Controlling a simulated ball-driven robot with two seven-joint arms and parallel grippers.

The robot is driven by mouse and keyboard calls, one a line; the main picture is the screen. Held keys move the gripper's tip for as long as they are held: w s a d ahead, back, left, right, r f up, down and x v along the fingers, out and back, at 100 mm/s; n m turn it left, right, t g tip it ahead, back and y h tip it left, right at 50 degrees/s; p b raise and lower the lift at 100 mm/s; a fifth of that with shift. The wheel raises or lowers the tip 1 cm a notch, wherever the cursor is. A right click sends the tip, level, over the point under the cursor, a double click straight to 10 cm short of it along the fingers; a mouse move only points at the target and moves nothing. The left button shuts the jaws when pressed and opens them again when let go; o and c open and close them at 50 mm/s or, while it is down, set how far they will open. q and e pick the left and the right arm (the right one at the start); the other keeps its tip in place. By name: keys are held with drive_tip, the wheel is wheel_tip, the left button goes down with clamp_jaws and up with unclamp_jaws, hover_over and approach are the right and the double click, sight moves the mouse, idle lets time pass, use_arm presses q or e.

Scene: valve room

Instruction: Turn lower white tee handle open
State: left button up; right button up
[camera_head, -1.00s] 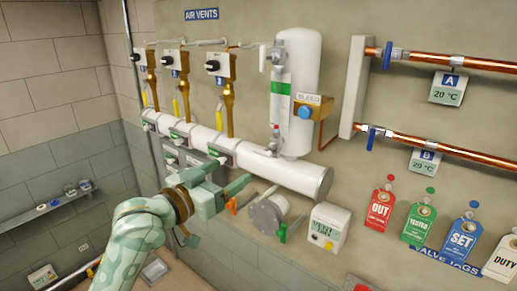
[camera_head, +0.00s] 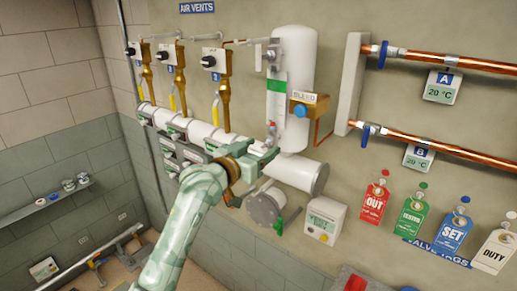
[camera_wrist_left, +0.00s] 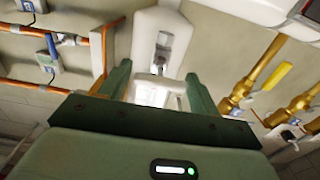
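The white vertical tank (camera_head: 298,75) has a sight gauge with a green band on its front. An upper white tee handle (camera_head: 259,57) is at the gauge's top. A small pale fitting with a red part (camera_head: 271,129) is at its lower end and looks like the lower white tee handle. My left gripper (camera_head: 264,158) is just below this fitting, in front of the horizontal white pipe. In the left wrist view its two green fingers (camera_wrist_left: 160,88) stand apart with a pale, overexposed area between them. Contact with the handle cannot be told. My right gripper is not in view.
The horizontal white header (camera_head: 300,174) runs behind my gripper. Brass valves with yellow levers (camera_head: 223,90) stand to the left. A round grey flange (camera_head: 266,207) with a green lever and a white box (camera_head: 325,221) are below. A blue-knobbed bleed valve (camera_head: 300,110) is right of the gauge.

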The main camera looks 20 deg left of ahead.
use_arm(q)
drive_tip(key=c, duration=0.6)
drive_tip(key=shift+n, duration=0.3)
drive_tip(key=n, duration=0.7)
drive_tip(key=shift+a, duration=0.1)
drive_tip(key=n, duration=0.5)
drive_tip(key=shift+n, duration=0.3)
drive_tip(key=shift+f+n, duration=0.15)
drive_tip(key=shift+n, duration=2.15)
